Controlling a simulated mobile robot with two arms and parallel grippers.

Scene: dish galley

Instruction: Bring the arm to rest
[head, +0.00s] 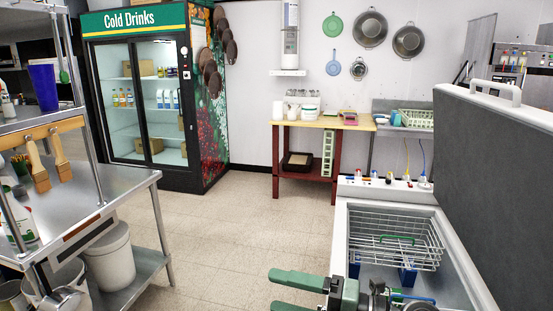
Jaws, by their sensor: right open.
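My right gripper (276,290) shows at the bottom of the head view, right of the middle. Its two green fingers point left and stand apart, with floor visible between them. It holds nothing that I can see. My right arm's wrist and dark joints are beside it at the lower right, in front of the fryer-like basin (343,240). The rest of that arm is below the picture edge. My left gripper is not in view.
A wire basket (395,240) sits in the basin, with a raised grey lid (500,170) at right. A steel table (120,185) stands at left. A drinks fridge (110,25) and a wooden table (320,125) stand behind. The tiled floor (220,235) between is clear.

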